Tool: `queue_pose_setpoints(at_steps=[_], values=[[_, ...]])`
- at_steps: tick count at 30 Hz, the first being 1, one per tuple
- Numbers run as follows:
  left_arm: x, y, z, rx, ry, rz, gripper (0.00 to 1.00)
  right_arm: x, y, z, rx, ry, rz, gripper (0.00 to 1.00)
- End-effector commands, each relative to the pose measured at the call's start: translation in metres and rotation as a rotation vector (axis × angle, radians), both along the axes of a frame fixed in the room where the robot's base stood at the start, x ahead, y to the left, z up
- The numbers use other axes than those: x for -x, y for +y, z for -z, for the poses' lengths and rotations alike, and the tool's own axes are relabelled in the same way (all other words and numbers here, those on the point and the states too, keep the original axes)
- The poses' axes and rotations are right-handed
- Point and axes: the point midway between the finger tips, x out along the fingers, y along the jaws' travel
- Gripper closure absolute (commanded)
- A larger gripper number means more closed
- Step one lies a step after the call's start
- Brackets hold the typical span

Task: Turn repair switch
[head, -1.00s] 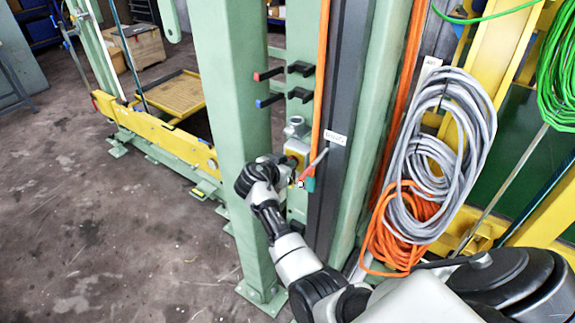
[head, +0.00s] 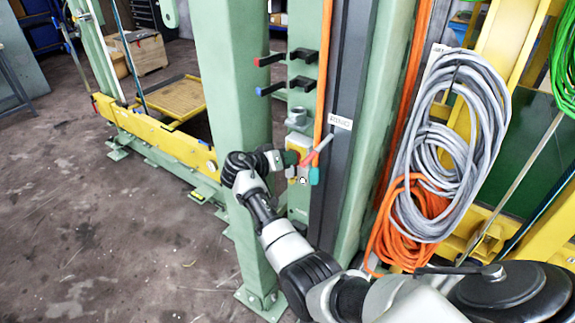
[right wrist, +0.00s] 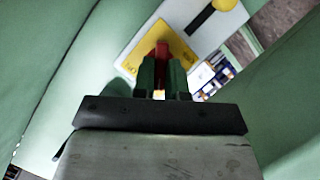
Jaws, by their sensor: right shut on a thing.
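My right gripper (head: 290,158) is at the switch, coming from the left in the head view. In the right wrist view its two green fingers (right wrist: 162,77) are shut on the red knob, one on each side. The fingers and the wrist hide part of the switch. My left gripper is not in view.
Red-tipped and blue-tipped black hooks (head: 280,60) jut from the post above the switch. Grey cable coils (head: 455,140) and orange coils (head: 410,225) hang at the right. A thick green column (head: 230,100) stands left of the switch.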

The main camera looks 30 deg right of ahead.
Motion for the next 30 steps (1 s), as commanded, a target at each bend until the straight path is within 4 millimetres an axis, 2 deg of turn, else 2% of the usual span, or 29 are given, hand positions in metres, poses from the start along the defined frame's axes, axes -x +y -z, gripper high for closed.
queue_pose_setpoints(at_steps=[1,12,21,30], values=[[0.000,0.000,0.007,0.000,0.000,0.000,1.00,-0.001,-0.001,0.002,0.022,0.038,0.000,1.00],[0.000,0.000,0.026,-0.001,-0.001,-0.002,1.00,-0.003,0.000,0.004,0.156,0.364,0.002,1.00],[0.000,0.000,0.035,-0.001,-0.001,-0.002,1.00,-0.004,0.000,0.005,0.256,0.607,0.001,1.00],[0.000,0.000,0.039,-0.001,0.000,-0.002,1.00,-0.004,0.000,0.006,0.327,0.774,0.001,1.00]])
